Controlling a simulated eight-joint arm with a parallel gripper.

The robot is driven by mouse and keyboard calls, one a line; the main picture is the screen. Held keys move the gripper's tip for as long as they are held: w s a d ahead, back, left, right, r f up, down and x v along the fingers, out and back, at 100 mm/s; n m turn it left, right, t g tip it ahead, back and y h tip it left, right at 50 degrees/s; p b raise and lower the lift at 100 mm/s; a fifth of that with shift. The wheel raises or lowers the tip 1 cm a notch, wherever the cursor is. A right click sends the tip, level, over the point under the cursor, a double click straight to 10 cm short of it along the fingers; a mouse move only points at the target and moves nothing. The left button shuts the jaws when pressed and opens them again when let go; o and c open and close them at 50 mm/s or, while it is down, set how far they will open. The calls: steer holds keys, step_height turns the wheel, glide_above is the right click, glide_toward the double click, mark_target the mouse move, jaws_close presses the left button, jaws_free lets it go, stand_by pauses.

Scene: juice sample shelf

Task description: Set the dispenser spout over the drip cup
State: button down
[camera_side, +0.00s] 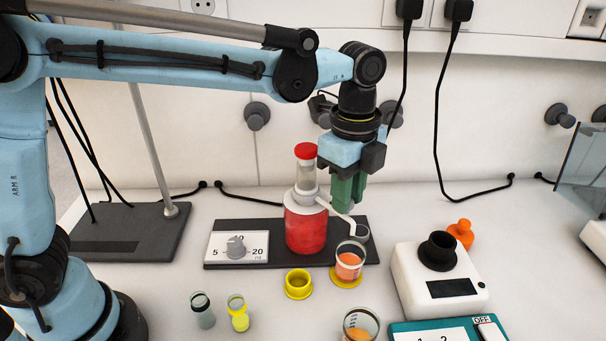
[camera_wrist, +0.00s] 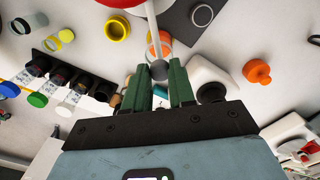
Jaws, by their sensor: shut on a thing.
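The dispenser is a red bottle (camera_side: 305,230) with a white collar and a clear, red-capped cylinder. Its white spout (camera_side: 337,211) slopes down to the right; it also shows in the wrist view (camera_wrist: 151,28), ending at a grey knob. My gripper (camera_side: 346,203) has its green fingers closed at that end, on the spout; the exact contact is partly hidden. The grey ring-shaped drip cup (camera_side: 363,234) is on the dark plate, close to the spout tip in the side view. In the wrist view the drip cup (camera_wrist: 201,15) lies apart, right of the spout.
A beaker of orange juice (camera_side: 348,265) stands in a yellow ring just in front of the spout. A white instrument (camera_side: 440,285) stands at right. The dial panel (camera_side: 237,247) is left of the bottle.

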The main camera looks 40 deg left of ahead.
steer(key=w+a+n, duration=0.2)
steer(key=w+n, duration=0.5)
steer(key=n, duration=0.3)
steer(key=shift+a, duration=0.4)
steer(key=shift+w, duration=0.15)
steer(key=c, duration=0.9)
jaws_free()
steer(key=shift+c, duration=0.2)
step_height(320, 180, up, 12)
